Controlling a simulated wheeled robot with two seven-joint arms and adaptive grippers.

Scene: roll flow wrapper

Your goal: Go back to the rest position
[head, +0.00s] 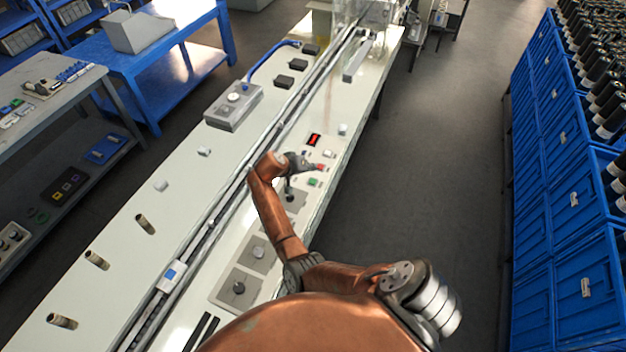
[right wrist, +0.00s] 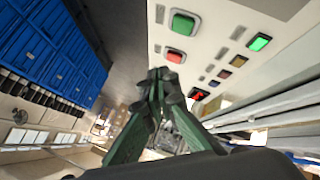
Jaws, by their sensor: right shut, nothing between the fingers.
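My right gripper (head: 308,165) reaches over the control panel of the long white machine (head: 338,165). Its fingers are closed with nothing between them, as the right wrist view (right wrist: 165,76) also shows. A red button (head: 321,167) sits just right of the fingertips in the head view, and a green one (head: 314,182) just below it. In the right wrist view, a large green button (right wrist: 183,23) and a red button (right wrist: 175,56) lie beyond the fingertips. Whether the fingers touch the panel cannot be told. My left gripper is not in view.
A lit red display (head: 313,140) sits on the machine. A grey box with a blue hose (head: 234,106) stands across the conveyor rail. Blue crates (head: 585,285) with dark spools line the right side. Grey floor (head: 430,160) lies free between crates and machine.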

